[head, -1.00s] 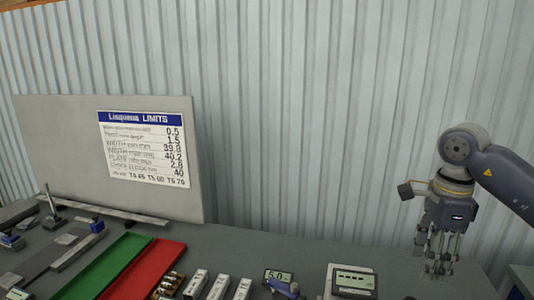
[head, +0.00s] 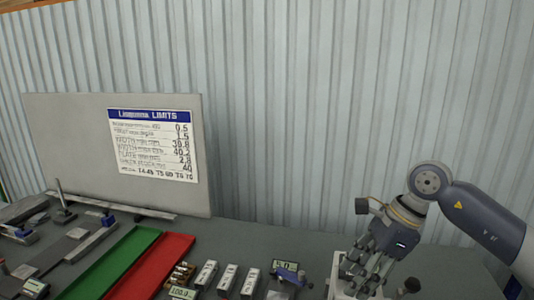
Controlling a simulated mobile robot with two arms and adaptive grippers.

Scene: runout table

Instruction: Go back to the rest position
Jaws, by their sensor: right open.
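My right gripper (head: 354,282) is in the lower right of the head view, at the end of my grey arm. It tilts down and to the left, with its fingers apart and nothing visible between them. It overlaps a pale boxy device (head: 337,272) on the table and hides most of it. I cannot tell whether they touch. My left gripper is not in view.
A grey table (head: 240,234) holds a green tray (head: 112,262), a red tray (head: 155,265), several metal blocks (head: 228,278) and a small display with a blue part (head: 287,268). A limits sign (head: 152,146) hangs on a grey panel (head: 60,125) at the back left.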

